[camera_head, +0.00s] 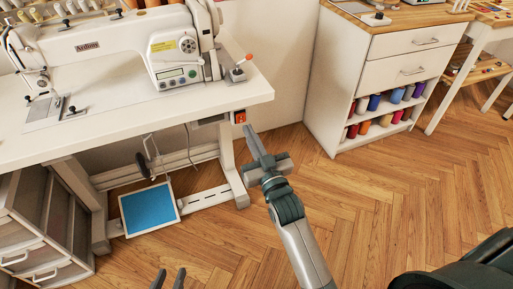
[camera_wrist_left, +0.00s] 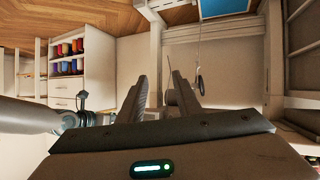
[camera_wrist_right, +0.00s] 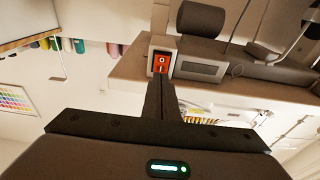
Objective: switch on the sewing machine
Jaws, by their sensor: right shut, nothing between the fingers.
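The white sewing machine (camera_head: 130,48) stands on its white table (camera_head: 60,135). A red rocker switch (camera_head: 240,117) in a small box hangs under the table's front right edge. It also shows in the right wrist view (camera_wrist_right: 160,64), with light marks on its face. I cannot tell which way it is pressed. My right gripper (camera_head: 249,130) is shut and empty, its fingertips just in front of and below the switch. Whether they touch it I cannot tell. My left gripper (camera_head: 169,278) is open and empty, low at the bottom of the head view, away from the machine.
A blue foot pedal (camera_head: 150,208) lies under the table between its legs. A white drawer unit (camera_head: 45,225) stands at the left. A white cabinet (camera_head: 390,50) with thread spools stands at the right. The wooden floor between is clear.

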